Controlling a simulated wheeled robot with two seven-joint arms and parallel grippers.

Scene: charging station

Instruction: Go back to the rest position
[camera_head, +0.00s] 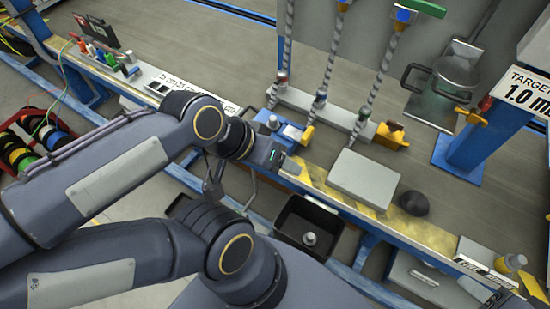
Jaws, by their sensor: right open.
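My dark blue-grey arms come in from the left and the bottom left, one above the other.
A black bin (300,245) holds a small grey part. Tools stand at the left (97,52). A blue post (480,140) stands right.

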